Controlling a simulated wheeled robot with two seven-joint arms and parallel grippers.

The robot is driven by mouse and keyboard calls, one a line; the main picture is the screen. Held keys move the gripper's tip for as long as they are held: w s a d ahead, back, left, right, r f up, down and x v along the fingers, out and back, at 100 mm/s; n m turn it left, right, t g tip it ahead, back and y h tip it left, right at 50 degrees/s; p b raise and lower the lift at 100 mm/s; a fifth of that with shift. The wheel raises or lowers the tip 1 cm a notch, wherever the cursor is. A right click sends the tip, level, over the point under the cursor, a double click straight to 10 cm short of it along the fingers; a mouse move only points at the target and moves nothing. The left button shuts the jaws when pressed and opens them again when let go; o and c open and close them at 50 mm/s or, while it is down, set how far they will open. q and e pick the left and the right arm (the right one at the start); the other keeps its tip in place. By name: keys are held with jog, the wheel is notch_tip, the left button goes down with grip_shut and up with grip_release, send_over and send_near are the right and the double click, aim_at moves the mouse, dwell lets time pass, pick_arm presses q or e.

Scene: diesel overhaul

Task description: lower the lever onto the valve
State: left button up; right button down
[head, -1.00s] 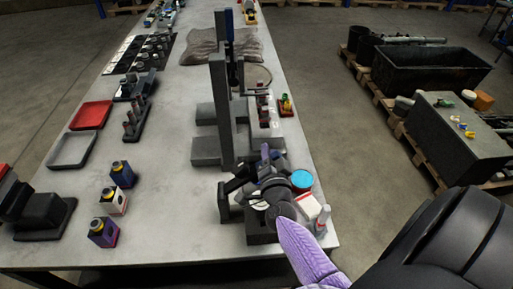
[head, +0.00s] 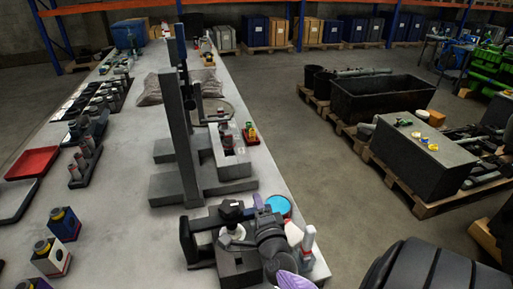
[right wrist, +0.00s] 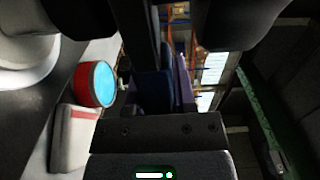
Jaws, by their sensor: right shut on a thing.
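A black lever (head: 207,224) reaches right from a dark upright at the left side of a small dark fixture (head: 238,264) at the near end of the bench. A white part with a black top, which looks like the valve (head: 232,236), stands on the fixture beside my gripper. My right gripper (head: 264,218), dark with purple parts, is over the fixture's right side and shut, apparently on the lever. Its fingers hide the grip and any contact with the valve. In the right wrist view, dark fingers (right wrist: 160,70) fill the middle. My left gripper is out of view.
A cyan-topped red can (head: 278,205) and a white bottle (head: 307,243) stand close right of the gripper. A tall grey stand (head: 185,130) rises behind the fixture. Boxed parts (head: 64,225) and a red tray (head: 32,162) are at left.

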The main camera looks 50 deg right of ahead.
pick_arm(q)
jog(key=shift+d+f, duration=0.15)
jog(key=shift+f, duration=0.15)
pick_arm(e)
jog(key=shift+f, duration=0.3)
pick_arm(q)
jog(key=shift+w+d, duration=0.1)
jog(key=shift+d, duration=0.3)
pick_arm(e)
jog(key=shift+c, duration=2.2)
grip_release()
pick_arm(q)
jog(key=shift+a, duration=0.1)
pick_arm(e)
jog(key=v, duration=1)
